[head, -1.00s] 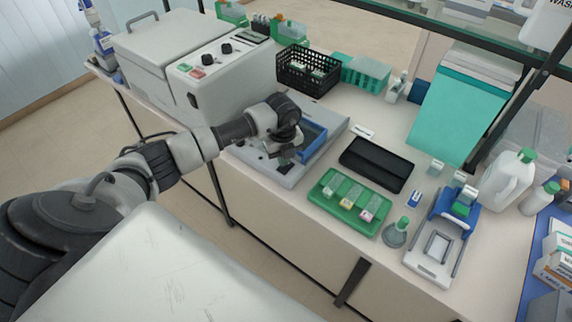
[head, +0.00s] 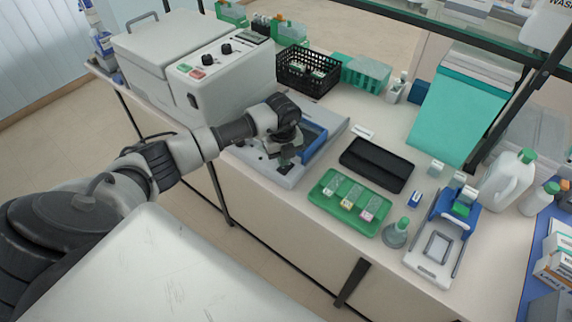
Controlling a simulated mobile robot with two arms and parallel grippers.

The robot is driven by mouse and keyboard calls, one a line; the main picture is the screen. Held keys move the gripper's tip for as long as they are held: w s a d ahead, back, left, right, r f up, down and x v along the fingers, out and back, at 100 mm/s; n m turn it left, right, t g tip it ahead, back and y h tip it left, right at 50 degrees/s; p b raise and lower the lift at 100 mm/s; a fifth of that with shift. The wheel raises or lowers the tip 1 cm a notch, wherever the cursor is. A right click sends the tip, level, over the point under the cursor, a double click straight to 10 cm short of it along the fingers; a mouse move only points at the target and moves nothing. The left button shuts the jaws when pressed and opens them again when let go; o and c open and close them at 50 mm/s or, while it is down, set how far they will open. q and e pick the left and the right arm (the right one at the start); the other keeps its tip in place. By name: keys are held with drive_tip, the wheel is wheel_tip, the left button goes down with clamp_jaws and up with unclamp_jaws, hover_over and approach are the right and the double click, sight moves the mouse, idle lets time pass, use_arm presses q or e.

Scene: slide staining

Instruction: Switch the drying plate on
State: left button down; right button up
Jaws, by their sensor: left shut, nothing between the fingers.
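The drying plate (head: 297,178) is a flat light-grey unit with a blue-edged dark recess (head: 314,139). It sits near the front edge of the bench, left of the black tray. My left gripper (head: 285,164) points down over the front part of the plate. It is shut and holds nothing. My wrist and gripper cover part of the plate's front panel, so its switch cannot be made out clearly. I cannot tell whether the fingertips touch the panel. My right gripper is not in view.
A large grey-white machine (head: 235,92) with knobs and red and green buttons stands behind left. A black tray (head: 376,165), a green slide tray (head: 343,203) and a flask (head: 396,234) lie to the right. A black basket (head: 308,72) is behind.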

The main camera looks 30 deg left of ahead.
use_arm(q)
drive_tip(key=shift+s+f+b, duration=0.1)
drive_tip(key=shift+f+b, duration=0.95)
drive_tip(key=shift+f, duration=0.35)
idle(1.1)
drive_tip(key=shift+r+p, duration=0.7)
drive_tip(key=shift+r, duration=0.1)
drive_tip(key=shift+r+p, duration=2)
drive_tip(key=shift+r, duration=0.75)
